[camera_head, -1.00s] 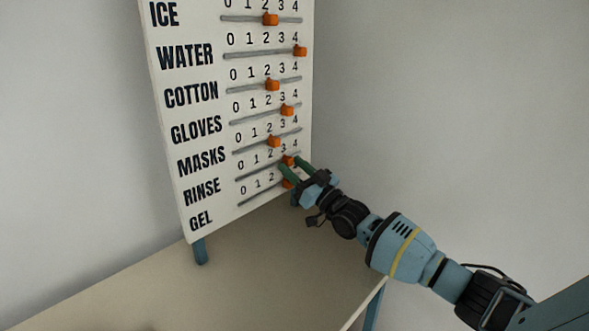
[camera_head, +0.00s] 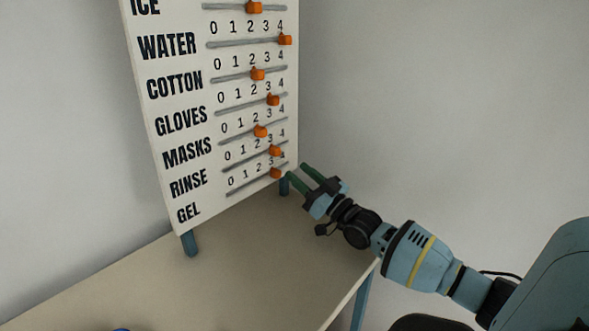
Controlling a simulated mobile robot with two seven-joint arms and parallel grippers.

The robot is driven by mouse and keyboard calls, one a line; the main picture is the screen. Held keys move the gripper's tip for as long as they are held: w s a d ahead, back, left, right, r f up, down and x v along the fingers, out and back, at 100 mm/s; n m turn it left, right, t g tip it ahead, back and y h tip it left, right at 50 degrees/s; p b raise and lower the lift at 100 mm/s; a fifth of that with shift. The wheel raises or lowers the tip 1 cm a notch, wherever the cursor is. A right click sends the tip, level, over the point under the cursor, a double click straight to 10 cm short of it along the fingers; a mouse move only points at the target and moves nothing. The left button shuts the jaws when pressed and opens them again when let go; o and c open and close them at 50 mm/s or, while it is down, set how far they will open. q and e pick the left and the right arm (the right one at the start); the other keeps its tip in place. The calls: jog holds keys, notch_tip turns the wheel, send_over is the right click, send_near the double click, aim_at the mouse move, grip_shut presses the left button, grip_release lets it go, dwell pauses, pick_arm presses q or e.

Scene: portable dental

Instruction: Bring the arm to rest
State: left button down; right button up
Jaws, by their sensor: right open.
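My right gripper (camera_head: 297,171) has green fingers held apart, with nothing between them. It is just to the right of the lower right corner of the white slider board (camera_head: 160,98). The fingertips point up and left toward the board and look clear of its orange sliders. The lowest orange slider (camera_head: 275,173), on the GEL row, sits near 3, close to the left fingertip. The RINSE slider (camera_head: 275,151) also sits near 3. My right arm (camera_head: 412,255) reaches in from the lower right. My left gripper is out of view.
The board stands on blue legs (camera_head: 189,243) on a beige table (camera_head: 245,262). Higher rows carry more orange sliders, such as the WATER slider (camera_head: 285,40) near 4. A bit of a blue object (camera_head: 121,329) shows at the bottom edge. The tabletop in front is mostly clear.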

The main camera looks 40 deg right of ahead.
jog(key=shift+s, duration=0.3)
dwell(0.5)
